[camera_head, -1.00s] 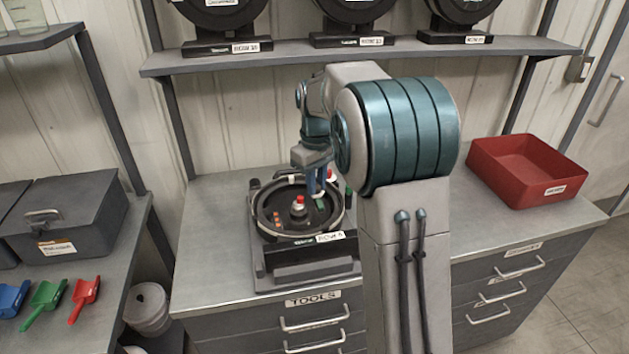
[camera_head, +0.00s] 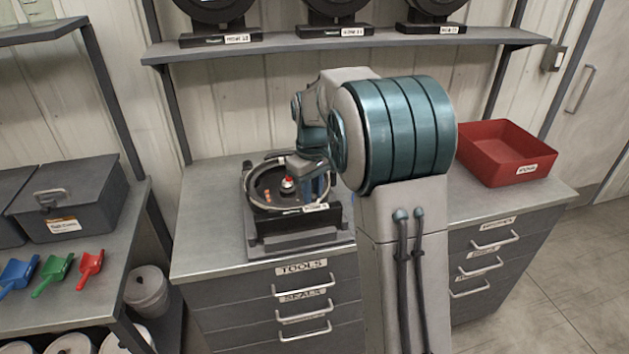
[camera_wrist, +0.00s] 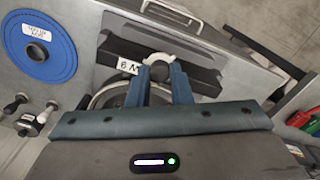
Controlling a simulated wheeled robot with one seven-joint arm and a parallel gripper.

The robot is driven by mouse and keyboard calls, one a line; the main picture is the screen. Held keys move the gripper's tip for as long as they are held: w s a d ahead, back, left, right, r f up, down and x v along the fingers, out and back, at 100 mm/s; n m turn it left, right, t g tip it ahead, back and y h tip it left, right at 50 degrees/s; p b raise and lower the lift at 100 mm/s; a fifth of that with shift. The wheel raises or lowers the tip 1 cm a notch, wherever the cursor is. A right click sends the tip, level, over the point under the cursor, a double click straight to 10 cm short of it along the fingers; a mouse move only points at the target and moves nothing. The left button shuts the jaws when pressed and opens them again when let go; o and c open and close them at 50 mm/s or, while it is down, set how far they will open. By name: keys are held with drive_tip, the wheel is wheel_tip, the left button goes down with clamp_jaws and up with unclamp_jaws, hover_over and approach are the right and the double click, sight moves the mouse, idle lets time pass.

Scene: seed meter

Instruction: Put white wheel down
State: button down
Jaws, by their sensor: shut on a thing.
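My gripper (camera_wrist: 158,72) is shut on the white wheel (camera_wrist: 158,59), a small pale ring-shaped piece between the blue fingertips in the wrist view. Only part of the wheel shows there. It appears over the front part of the black seed meter, near its label (camera_wrist: 126,67); the height gap cannot be told. In the head view my gripper (camera_head: 318,188) is over the right side of the round seed meter (camera_head: 262,207), and the wheel is hidden.
A blue disc (camera_wrist: 40,47) lies on the counter with small knobbed parts (camera_wrist: 26,124) near it. A red bin (camera_head: 507,150) stands on the right of the counter (camera_head: 205,215). A shelf (camera_head: 345,45) with meters is above. The counter left of the meter is clear.

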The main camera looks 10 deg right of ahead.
drive_tip(key=s+f+m, duration=0.1)
drive_tip(key=s+f, duration=0.2)
drive_tip(key=f, duration=0.9)
drive_tip(key=s+f+m, duration=0.2)
drive_tip(key=s+f, duration=0.2)
drive_tip(key=f, duration=0.8)
drive_tip(key=s+f+m, duration=0.2)
drive_tip(key=s+f, duration=0.2)
drive_tip(key=f, duration=0.8)
drive_tip(key=shift+a, duration=0.15)
